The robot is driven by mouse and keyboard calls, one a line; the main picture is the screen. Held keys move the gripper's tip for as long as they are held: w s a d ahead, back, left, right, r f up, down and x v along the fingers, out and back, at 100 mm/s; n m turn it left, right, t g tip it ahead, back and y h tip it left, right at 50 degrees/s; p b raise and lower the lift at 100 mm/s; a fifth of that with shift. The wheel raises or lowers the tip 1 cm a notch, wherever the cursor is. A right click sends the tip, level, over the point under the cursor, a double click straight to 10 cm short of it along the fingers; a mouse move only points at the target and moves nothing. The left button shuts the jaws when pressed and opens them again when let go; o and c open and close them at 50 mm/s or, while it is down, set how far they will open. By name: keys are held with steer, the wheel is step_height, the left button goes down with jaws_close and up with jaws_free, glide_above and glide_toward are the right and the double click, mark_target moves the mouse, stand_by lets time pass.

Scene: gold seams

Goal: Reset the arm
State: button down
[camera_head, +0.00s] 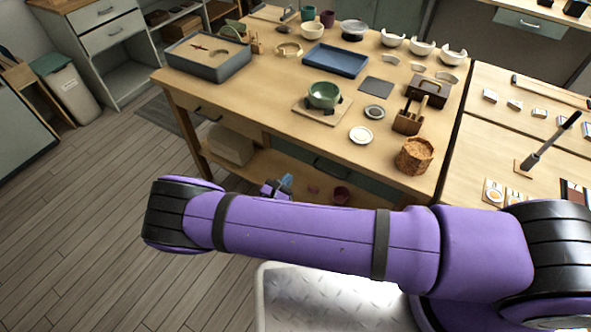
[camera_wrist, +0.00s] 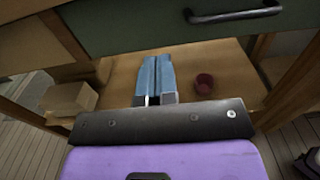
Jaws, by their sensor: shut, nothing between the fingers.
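My purple arm stretches across the lower part of the head view, in front of the workbench (camera_head: 270,137). My gripper (camera_head: 287,181) shows just above the arm, below the tabletop's front edge and mostly hidden by the arm. In the wrist view my gripper (camera_wrist: 156,60) has its two blue-grey fingers side by side, shut and empty. They point toward the bench's lower shelf (camera_wrist: 215,72), below a green drawer front (camera_wrist: 150,22).
A dark red cup (camera_wrist: 204,83) stands on the lower shelf right of my fingers. A box (camera_wrist: 70,97) is at left. On the tabletop are a green bowl (camera_head: 323,95), a blue tray (camera_head: 336,59) and a woven basket (camera_head: 414,156). Open floor (camera_head: 90,220) lies left.

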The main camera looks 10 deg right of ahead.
steer(key=shift+v, duration=1.25)
